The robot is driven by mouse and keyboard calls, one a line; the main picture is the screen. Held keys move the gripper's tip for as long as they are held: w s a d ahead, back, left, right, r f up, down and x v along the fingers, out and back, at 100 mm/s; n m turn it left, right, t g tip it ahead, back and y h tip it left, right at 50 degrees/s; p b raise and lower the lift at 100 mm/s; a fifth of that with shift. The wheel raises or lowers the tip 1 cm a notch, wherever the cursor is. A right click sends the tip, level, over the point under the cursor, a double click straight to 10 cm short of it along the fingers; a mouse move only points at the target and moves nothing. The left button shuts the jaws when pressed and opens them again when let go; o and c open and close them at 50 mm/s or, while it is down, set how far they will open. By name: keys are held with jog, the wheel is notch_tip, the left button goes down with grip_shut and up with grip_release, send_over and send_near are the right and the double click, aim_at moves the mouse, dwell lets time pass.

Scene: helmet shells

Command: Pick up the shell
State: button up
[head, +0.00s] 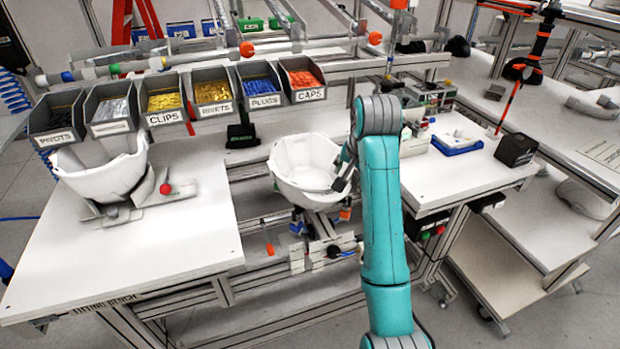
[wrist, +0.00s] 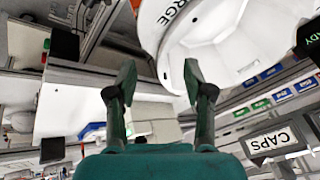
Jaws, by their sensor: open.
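A white helmet shell (head: 300,165) sits open side up on a fixture in the middle gap between the benches. My gripper (head: 343,178) is at its right rim. In the wrist view the shell (wrist: 225,45) fills the upper right, with dark lettering on its wall. My gripper (wrist: 158,78) is open there; part of the shell's rim shows between the fingertips, and the right finger overlaps the shell. I cannot tell whether either finger touches it. A second white shell (head: 105,178) rests on a stand on the left bench.
Labelled bins (head: 215,95) of small parts line the back above the left bench (head: 150,245). A black box (head: 516,149) and a blue-edged tray (head: 457,143) are on the right bench. The left bench's front is clear.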

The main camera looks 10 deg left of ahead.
aim_at(348, 178)
jog(key=x, duration=0.4)
jog(key=shift+w+x, duration=0.25)
jog(key=shift+x, duration=2.35)
jog(key=shift+a+r, duration=0.1)
jog(key=shift+r, duration=0.05)
jog(key=shift+c, duration=0.3)
grip_shut()
